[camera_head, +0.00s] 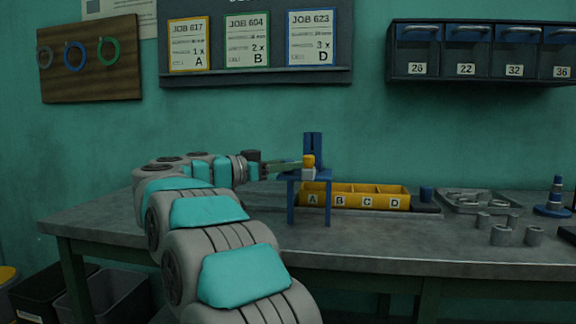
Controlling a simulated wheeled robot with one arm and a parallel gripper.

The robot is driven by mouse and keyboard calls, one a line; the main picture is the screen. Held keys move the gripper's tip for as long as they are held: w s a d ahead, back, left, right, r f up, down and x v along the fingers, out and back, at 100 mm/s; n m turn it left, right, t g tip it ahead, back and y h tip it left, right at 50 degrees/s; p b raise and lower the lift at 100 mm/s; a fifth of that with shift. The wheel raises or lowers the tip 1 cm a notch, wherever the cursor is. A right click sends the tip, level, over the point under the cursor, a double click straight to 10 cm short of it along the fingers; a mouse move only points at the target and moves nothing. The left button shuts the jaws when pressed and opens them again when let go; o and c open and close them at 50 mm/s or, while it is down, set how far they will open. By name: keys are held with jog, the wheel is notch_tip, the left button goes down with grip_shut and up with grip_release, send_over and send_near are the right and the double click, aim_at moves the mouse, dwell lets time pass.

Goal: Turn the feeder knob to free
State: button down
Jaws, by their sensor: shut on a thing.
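The feeder (291,207) is a small blue stand with a blue upright part on top, on the workbench in the middle of the head view. A small yellow piece, which looks like the feeder knob (308,160), sits at its top front, with a pale block just below. My gripper (301,165) reaches in from the left, its fingertips at the yellow piece and shut on it. The fingertips are small here, and the knob's exact angle and any markings cannot be made out.
A yellow bin row (354,201) marked A to D stands right of and behind the feeder. Further right are a metal tray (445,206), several grey cylinders (502,236) and a blue stacked part (553,208). Drawers (478,75) hang above. The bench's front is clear.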

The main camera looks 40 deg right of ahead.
jog(key=n+t, duration=0.2)
jog(key=t, duration=0.2)
jog(key=shift+s+n, duration=0.1)
jog(key=shift+n, duration=0.2)
jog(key=shift+n+t+y, duration=0.5)
jog(key=shift+n+t, duration=0.6)
jog(key=shift+t, duration=0.6)
jog(key=shift+n+t, duration=0.3)
jog(key=shift+t, duration=0.2)
jog(key=c, duration=0.5)
grip_release()
jog(key=v, duration=0.7)
jog(key=shift+a, duration=0.35)
jog(key=shift+s+r, duration=0.1)
